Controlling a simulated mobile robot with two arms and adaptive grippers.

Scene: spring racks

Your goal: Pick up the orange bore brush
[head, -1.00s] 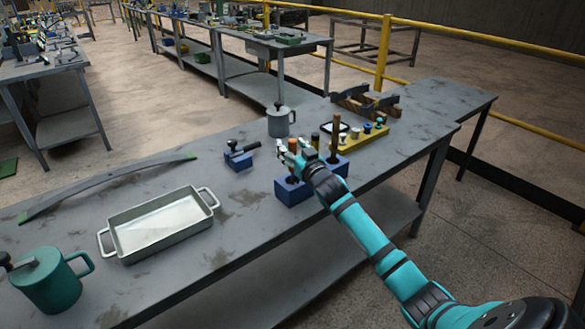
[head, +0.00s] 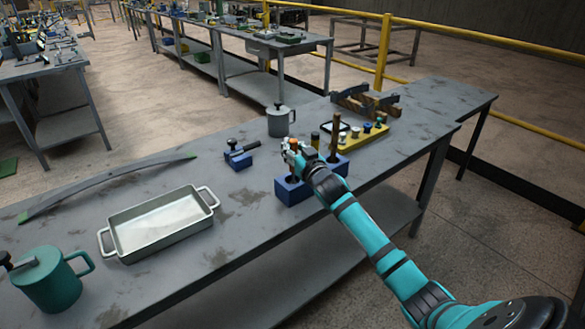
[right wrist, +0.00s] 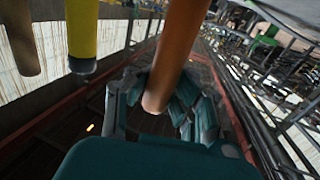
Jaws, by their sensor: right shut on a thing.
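The orange bore brush (head: 293,142) stands upright at the blue block (head: 289,192) on the workbench. My right gripper (head: 291,150) is shut around its orange handle. The orange handle (right wrist: 174,60) also shows large between the fingers of my right gripper (right wrist: 160,95) in the right wrist view. The brush's lower end is hidden by the gripper and the block. My left gripper is not in view.
A brown-handled tool (head: 335,135) and a yellow-and-black one (head: 315,140) stand close to the gripper. A yellow rack (head: 362,138) is behind right. A grey mug (head: 279,122), a blue holder (head: 240,162) and a metal tray (head: 120,248) stand to the left.

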